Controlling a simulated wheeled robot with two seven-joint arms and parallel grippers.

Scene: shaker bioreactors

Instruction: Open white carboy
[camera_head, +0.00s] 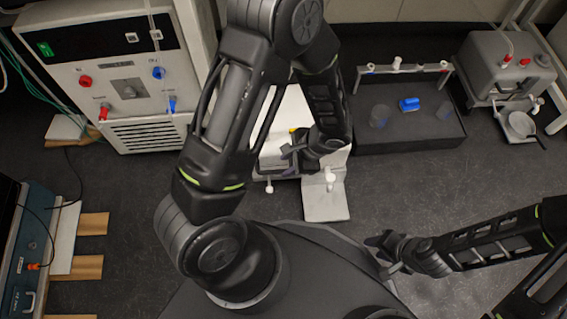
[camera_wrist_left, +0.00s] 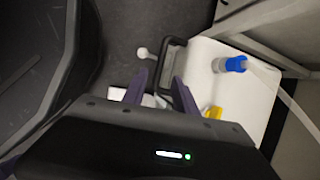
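The white carboy (camera_wrist_left: 262,95) shows in the left wrist view, with a blue cap (camera_wrist_left: 235,64) carrying a tube, a yellow part (camera_wrist_left: 213,112) and a dark handle (camera_wrist_left: 165,65) along its left side. In the head view my left arm covers most of the carboy (camera_head: 290,106). My left gripper (camera_wrist_left: 158,88) has its two purple fingers apart beside the handle; whether they touch it I cannot tell. In the head view the left gripper (camera_head: 290,152) is over the carboy's front. My right gripper (camera_head: 382,256) is low at the right, fingers apart and empty.
A white control unit (camera_head: 118,75) stands at the back left. A dark tray (camera_head: 408,135) with a blue object (camera_head: 409,104) is right of centre. A grey device (camera_head: 505,65) is at the far right. A white stand (camera_head: 326,200) lies in front of the carboy.

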